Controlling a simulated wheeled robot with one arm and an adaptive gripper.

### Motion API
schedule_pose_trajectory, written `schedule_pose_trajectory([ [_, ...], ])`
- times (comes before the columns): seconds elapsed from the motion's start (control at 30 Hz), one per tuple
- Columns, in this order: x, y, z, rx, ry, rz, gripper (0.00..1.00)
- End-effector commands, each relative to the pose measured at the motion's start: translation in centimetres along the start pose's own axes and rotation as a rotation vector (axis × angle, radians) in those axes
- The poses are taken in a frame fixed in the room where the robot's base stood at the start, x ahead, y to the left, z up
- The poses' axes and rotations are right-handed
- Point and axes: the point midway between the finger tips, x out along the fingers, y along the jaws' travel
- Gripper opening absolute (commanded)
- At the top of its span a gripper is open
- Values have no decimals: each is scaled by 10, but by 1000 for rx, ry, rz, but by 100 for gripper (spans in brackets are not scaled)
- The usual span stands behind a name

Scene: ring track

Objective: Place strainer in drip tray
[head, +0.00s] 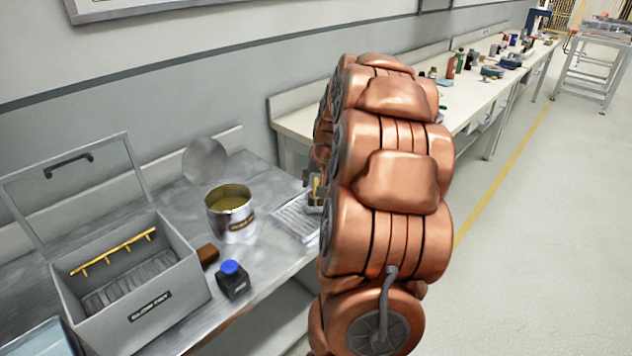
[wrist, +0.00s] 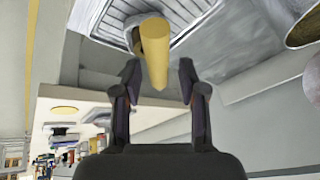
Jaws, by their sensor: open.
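The strainer shows as a yellow handle (wrist: 155,55) in the wrist view, with a grey part at its far end. In the head view its yellow handle (head: 316,188) stands up at the right end of the drip tray. The drip tray (head: 290,224) is a light, ribbed tray on the metal bench; its ribs also show at the top of the wrist view (wrist: 205,12). My gripper (wrist: 158,78) is open, with one finger on each side of the handle and gaps between. The strainer's lower part is mostly hidden, so I cannot tell whether it rests fully in the tray.
An open tin (head: 231,222) stands left of the tray, with a round lid (head: 205,160) behind it. A blue-capped bottle (head: 232,282), a brown block (head: 208,254) and an open slide box (head: 150,300) are further left. My copper arm hides the bench right of the tray.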

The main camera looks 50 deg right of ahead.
Motion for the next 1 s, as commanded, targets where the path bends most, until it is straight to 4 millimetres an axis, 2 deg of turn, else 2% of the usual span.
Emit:
schedule_pose_trajectory([
  [0.17,-20,1,0,0,1,0,42],
  [0.6,-100,0,-1,0,7,0,42],
  [0.8,-115,0,0,0,1,1,42],
  [1.0,-118,0,0,-1,0,1,42],
])
